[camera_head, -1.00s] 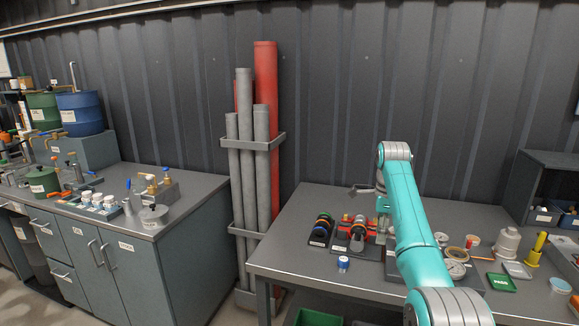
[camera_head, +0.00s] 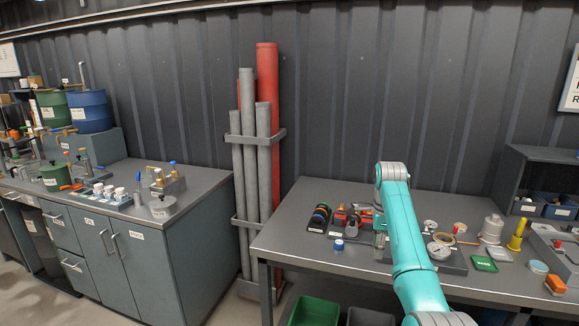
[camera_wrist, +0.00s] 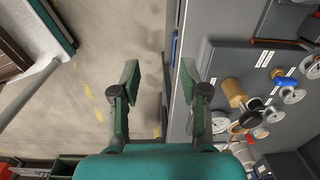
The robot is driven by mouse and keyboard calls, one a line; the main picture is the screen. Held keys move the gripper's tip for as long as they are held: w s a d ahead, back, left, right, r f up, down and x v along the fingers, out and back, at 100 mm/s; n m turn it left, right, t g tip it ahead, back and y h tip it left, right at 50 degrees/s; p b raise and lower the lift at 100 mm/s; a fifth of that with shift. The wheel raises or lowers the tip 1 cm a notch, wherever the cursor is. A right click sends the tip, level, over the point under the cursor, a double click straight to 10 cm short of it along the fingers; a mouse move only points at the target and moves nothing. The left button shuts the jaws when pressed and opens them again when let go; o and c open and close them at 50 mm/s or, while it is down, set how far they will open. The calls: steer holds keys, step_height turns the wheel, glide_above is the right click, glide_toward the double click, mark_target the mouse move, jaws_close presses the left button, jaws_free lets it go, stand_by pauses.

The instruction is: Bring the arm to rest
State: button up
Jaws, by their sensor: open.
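My turquoise arm reaches forward over the right-hand table (camera_head: 300,245) in the head view. Its end is mostly hidden behind the arm itself. My gripper (camera_wrist: 159,78) shows in the wrist view with its two green fingers spread apart and nothing between them. Bare floor (camera_wrist: 95,90) lies below and left of the fingers. A grey surface with a brass-coloured cylinder (camera_wrist: 233,92) and several round gauges lies to the right, apart from the fingers.
A cabinet bench (camera_head: 150,240) stands at left, with floor between.

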steer(key=s+a+f+n+t, duration=0.1)
steer(key=s+f+n+t, duration=0.2)
steer(key=f, duration=1.1)
steer(key=s+a+f+n, duration=0.15)
steer(key=s+f, duration=0.35)
steer(key=f, duration=1)
steer(key=s+a+f+n+t, duration=0.1)
steer(key=s+f+n+t, duration=0.15)
steer(key=s+f, duration=0.6)
steer(key=s+a+f+n+t, duration=0.1)
steer(key=s+f+n, duration=0.3)
steer(key=s, duration=0.7)
steer(key=s+a+r+n+t, duration=0.1)
steer(key=s+r+n+t, duration=0.15)
steer(key=s, duration=0.95)
steer(key=s+a+r+n+t, duration=0.1)
steer(key=s+r+n+t, duration=0.15)
steer(key=s, duration=1.05)
steer(key=s+r+n+t, duration=0.1)
steer(key=s+r+n, duration=0.1)
steer(key=s+r, duration=0.6)
steer(key=s+r+n+t, duration=0.1)
steer(key=s+r+n, duration=0.1)
steer(key=s+r, duration=0.6)
step_height(320, 180, up, 7)
steer(key=shift+a+r+n+t, duration=0.1)
steer(key=shift+a+n+t, duration=0.25)
steer(key=shift+a+n, duration=0.05)
